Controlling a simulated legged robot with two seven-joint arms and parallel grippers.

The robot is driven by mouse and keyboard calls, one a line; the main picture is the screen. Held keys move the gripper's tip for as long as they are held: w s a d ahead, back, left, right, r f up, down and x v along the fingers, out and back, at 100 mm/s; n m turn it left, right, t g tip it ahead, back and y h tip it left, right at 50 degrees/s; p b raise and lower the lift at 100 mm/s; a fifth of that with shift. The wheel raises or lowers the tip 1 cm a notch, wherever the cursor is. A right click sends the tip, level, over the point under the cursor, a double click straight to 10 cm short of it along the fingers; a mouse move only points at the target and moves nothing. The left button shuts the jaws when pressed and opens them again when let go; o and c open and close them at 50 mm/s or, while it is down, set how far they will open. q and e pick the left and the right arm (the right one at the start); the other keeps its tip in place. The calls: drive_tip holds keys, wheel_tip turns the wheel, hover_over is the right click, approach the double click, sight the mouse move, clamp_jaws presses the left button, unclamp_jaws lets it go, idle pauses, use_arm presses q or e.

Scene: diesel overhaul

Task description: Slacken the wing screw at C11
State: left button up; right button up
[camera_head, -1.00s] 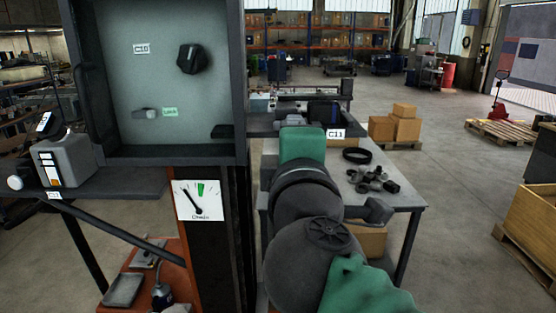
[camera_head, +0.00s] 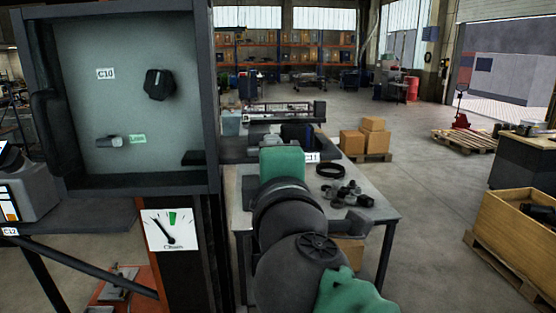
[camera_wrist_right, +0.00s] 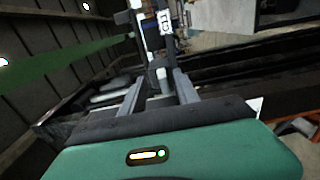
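The C11 label (camera_head: 312,157) is on the front edge of a dark shelf beyond my right arm in the head view. A dark block-like fixture (camera_head: 297,135) stands on that shelf. I cannot make out the wing screw there; my green wrist covers part of the shelf. My right gripper (camera_wrist_right: 159,88) shows in the right wrist view with its two grey fingers apart. A small pale upright post (camera_wrist_right: 161,77) appears between or just beyond them; I cannot tell whether it is the screw or whether they touch it. My left gripper is not in view.
A cabinet with the C10 label (camera_head: 105,74) and a dark knob (camera_head: 159,84) stands left. A grey table (camera_head: 385,210) under my right arm bears a black ring (camera_head: 330,171) and several dark fittings (camera_head: 347,194).

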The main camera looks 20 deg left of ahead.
drive_tip(key=x, duration=0.3)
drive_tip(key=shift+a, duration=0.4)
drive_tip(key=shift+d+r, duration=0.1)
drive_tip(key=shift+d, duration=0.4)
drive_tip(key=c, duration=0.3)
drive_tip(key=shift+d, duration=0.15)
drive_tip(key=c, duration=0.5)
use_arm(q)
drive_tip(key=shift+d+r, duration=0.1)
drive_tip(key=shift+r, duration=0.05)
use_arm(e)
drive_tip(key=shift+r, duration=0.1)
clamp_jaws()
drive_tip(key=shift+s+r, duration=0.15)
drive_tip(key=shift+r, duration=0.15)
use_arm(q)
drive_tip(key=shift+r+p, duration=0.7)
drive_tip(key=shift+p, duration=0.1)
use_arm(e)
drive_tip(key=shift+f+n, duration=0.2)
drive_tip(key=shift+n, duration=2.2)
